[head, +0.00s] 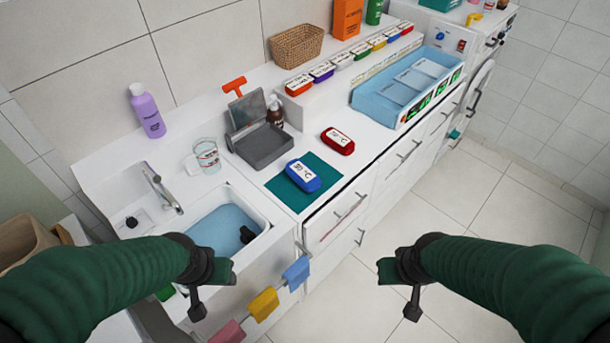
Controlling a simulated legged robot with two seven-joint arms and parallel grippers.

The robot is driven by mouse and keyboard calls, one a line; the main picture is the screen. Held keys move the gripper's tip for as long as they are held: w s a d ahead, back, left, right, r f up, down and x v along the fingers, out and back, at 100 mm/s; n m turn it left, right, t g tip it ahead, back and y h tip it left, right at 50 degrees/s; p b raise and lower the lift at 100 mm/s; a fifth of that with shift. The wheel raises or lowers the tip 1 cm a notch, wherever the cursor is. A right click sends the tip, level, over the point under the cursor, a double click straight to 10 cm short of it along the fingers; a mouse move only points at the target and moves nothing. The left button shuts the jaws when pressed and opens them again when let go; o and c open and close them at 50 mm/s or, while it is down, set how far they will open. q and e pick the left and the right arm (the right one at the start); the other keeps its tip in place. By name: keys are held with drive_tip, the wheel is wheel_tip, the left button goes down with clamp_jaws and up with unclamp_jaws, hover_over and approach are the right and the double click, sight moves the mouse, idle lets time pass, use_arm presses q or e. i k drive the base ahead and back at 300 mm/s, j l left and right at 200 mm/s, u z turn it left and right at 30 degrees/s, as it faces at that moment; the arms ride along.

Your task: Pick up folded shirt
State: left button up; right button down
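I cannot make out a folded shirt in the head view. Small blue (296,272), yellow (264,304) and pink (227,332) cloths hang in a row along the front below the sink. My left gripper (211,288) is in front of the sink, left of the yellow cloth; its fingers look apart, with nothing visible between them. My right gripper (398,288) is over the floor, right of the drawers; its fingers also look apart and empty.
The sink (262,216) holds bluish water and dark items. On the counter are a teal mat (326,166), a blue case (303,177), a red case (338,141), a grey open box (262,147) and a blue tray (368,98). The tiled floor (480,205) at right is clear.

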sight(296, 170)
drive_tip(key=u, duration=1.45)
drive_tip(key=l+u, duration=0.8)
drive_tip(key=k+l+u, duration=0.15)
drive_tip(key=l+u, duration=0.25)
drive_tip(key=k+l+u, duration=0.15)
drive_tip(key=l+u, duration=0.25)
drive_tip(key=k+l+u, duration=0.2)
drive_tip(key=u, duration=0.2)
drive_tip(key=k+l+u, duration=0.15)
drive_tip(key=k+l, duration=0.85)
